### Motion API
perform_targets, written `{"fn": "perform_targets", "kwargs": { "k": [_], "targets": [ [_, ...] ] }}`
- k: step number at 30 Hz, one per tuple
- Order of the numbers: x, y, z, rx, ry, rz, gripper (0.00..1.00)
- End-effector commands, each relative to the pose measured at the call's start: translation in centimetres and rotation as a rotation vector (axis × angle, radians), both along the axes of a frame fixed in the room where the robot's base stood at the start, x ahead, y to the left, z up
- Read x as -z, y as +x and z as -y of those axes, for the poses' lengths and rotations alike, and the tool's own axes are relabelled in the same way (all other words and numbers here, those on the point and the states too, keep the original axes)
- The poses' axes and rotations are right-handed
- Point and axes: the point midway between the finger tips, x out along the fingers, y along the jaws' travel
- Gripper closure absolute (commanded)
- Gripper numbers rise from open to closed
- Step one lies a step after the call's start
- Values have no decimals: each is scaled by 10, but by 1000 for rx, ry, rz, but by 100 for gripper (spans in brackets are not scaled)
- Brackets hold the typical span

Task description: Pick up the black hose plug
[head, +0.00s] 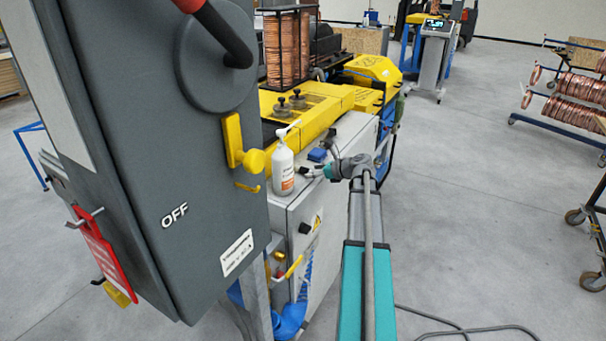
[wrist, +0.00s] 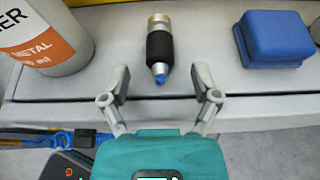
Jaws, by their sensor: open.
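The black hose plug (wrist: 161,48) lies on the pale cabinet top (wrist: 110,30) in the wrist view. It has a black ribbed middle, a brass-coloured end pointing away and a metal tip with a blue end pointing towards me. My gripper (wrist: 161,82) is open, with one finger on either side of the plug's near tip and clear gaps between. It holds nothing. In the head view my gripper (head: 318,172) is small, over the cabinet top to the right of the white bottle. The plug is too small there to make out surely.
A white pump bottle (head: 283,165) stands left of the plug, also in the wrist view (wrist: 45,45). A blue block (wrist: 275,40) sits to the right. A large grey switch box (head: 180,140) fills the left of the head view.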

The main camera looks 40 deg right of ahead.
Motion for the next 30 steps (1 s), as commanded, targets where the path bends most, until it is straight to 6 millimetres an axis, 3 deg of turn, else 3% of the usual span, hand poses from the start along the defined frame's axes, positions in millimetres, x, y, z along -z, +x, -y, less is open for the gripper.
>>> {"fn": "perform_targets", "kwargs": {
  "k": [6,23,30],
  "targets": [
    [6,14,-5,1,0,0,21],
    [6,13,-4,2,0,0,21],
    [6,13,-4,2,0,0,66]
  ]
}}
